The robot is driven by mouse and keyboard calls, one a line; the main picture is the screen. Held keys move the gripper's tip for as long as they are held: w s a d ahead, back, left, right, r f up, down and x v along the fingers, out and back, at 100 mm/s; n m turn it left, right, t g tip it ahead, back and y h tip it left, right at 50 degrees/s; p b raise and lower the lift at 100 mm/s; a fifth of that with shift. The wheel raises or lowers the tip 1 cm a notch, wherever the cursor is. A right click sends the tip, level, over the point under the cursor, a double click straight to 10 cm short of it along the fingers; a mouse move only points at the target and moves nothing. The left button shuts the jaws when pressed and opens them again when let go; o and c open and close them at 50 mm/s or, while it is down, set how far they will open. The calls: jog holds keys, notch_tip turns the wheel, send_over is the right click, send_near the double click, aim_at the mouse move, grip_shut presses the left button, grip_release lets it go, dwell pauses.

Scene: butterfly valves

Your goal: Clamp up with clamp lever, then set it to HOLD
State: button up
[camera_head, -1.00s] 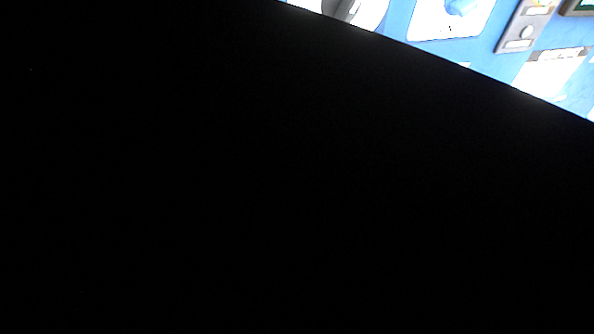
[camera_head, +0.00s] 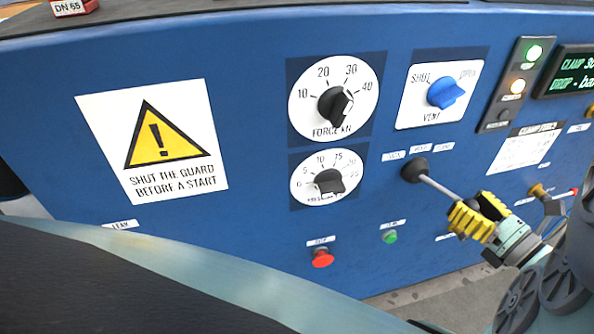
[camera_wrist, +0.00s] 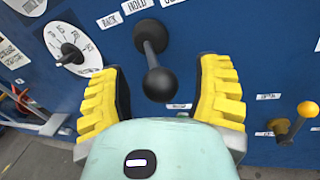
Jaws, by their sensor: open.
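The clamp lever (camera_head: 440,186) sticks out of the blue panel from a black boot, below a row of small labels. In the wrist view its black round knob (camera_wrist: 158,84) is between my gripper's (camera_wrist: 160,90) two yellow fingers, with space on both sides. The labels BACK and HOLD (camera_wrist: 137,4) are above the boot, and a third is cut off. I cannot tell exactly which label the lever stands at. In the head view my open gripper (camera_head: 480,212) surrounds the lever's end, hiding the knob. The clamp display (camera_head: 575,72) is cut off at the right.
A yellow-knobbed lever (camera_wrist: 307,109) stands right of my gripper. A blue vent knob (camera_head: 445,92) is above, with red (camera_head: 322,258) and green (camera_head: 390,236) buttons below left.

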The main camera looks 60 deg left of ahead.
jog(key=shift+a, duration=0.1)
grip_shut()
dwell(0.6)
